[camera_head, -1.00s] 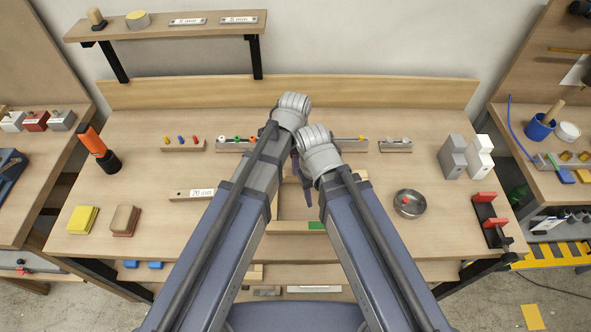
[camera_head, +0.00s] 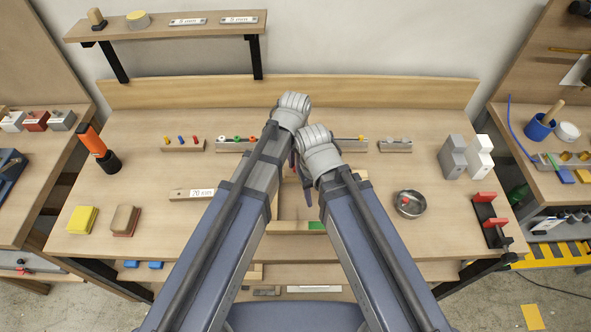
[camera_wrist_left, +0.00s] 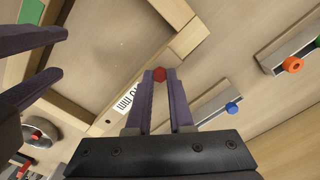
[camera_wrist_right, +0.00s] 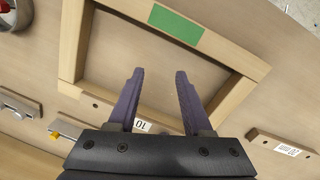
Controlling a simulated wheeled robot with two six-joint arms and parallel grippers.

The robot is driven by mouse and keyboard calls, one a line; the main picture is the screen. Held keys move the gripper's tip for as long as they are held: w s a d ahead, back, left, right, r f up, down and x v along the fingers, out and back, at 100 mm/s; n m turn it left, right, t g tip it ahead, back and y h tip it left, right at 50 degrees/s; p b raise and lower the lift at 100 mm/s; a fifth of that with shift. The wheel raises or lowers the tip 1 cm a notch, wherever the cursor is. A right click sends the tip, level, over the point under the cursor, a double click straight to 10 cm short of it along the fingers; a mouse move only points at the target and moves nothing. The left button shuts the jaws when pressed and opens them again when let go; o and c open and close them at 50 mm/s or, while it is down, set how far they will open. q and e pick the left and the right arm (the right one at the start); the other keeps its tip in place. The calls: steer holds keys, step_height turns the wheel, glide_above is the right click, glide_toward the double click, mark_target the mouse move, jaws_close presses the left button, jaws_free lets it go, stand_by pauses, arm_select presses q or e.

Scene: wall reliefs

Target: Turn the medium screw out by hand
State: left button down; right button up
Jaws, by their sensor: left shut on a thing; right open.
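In the left wrist view, my left gripper (camera_wrist_left: 160,85) is shut on a red screw head (camera_wrist_left: 159,74), held between its two fingertips. The screw is by a wooden strip with a label (camera_wrist_left: 127,101) reading about "10 mm", partly hidden by the fingers. Whether the screw is still in the wood cannot be told. In the head view my left gripper (camera_head: 292,160) is mostly hidden behind the arms. My right gripper (camera_wrist_right: 157,75) is open and empty above the wooden frame (camera_wrist_right: 73,40), which carries a green patch (camera_wrist_right: 175,24). Its fingers also show at left in the left wrist view (camera_wrist_left: 30,68).
A metal dish (camera_head: 418,212) with a red piece in it stands to the right. A rack with coloured pegs (camera_head: 183,146) and further racks stand behind. A block marked 20 mm (camera_head: 182,194) lies left of my arms. The table's right middle is mostly clear.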

arm_select(q)
steer(key=shift+n, duration=1)
steer(key=n, duration=0.5)
steer(key=c, duration=1)
jaws_free()
steer(key=shift+c, duration=0.2)
steer(key=m, duration=1)
